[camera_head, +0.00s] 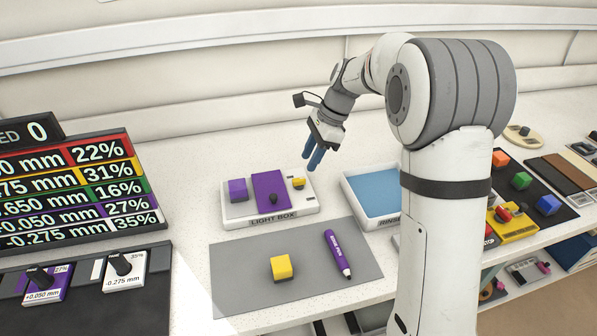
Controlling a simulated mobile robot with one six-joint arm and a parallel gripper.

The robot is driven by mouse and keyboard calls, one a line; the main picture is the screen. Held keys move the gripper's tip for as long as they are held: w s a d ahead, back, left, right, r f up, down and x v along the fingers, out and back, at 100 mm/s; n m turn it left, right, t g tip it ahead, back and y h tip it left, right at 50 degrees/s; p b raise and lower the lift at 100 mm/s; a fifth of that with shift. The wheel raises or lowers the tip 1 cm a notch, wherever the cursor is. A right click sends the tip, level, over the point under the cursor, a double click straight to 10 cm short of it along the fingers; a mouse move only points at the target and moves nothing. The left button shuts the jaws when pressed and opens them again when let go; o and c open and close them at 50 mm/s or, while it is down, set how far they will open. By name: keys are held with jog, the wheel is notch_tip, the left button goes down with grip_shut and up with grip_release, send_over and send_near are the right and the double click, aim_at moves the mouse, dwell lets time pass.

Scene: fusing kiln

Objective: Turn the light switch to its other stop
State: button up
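The light box (270,218) is a white unit with a printed label on its front, standing behind the grey mat. On it are a purple cube (238,190) at the left, a purple plate (269,186) with a small dark knob (273,198) at its front, and a small yellow-orange knob (298,183) at the right. None of these is marked as the light switch, and I cannot read a stop position. My gripper (313,158) points down, with its blue fingertips a little apart and nothing between them. It hangs above the back right of the light box, apart from it.
A grey mat (230,270) holds a yellow cube (281,267) and a purple pen (337,253). A blue-floored rinse tray (373,193) stands right of the light box, partly hidden by my arm. A readout board (70,185) and dark dials (122,263) are at the left.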

aim_at(299, 179)
jog(key=x, duration=0.6)
jog(key=shift+s+a+f, duration=0.1)
jog(key=shift+s+a, duration=0.05)
grip_shut()
jog(key=shift+a, duration=0.15)
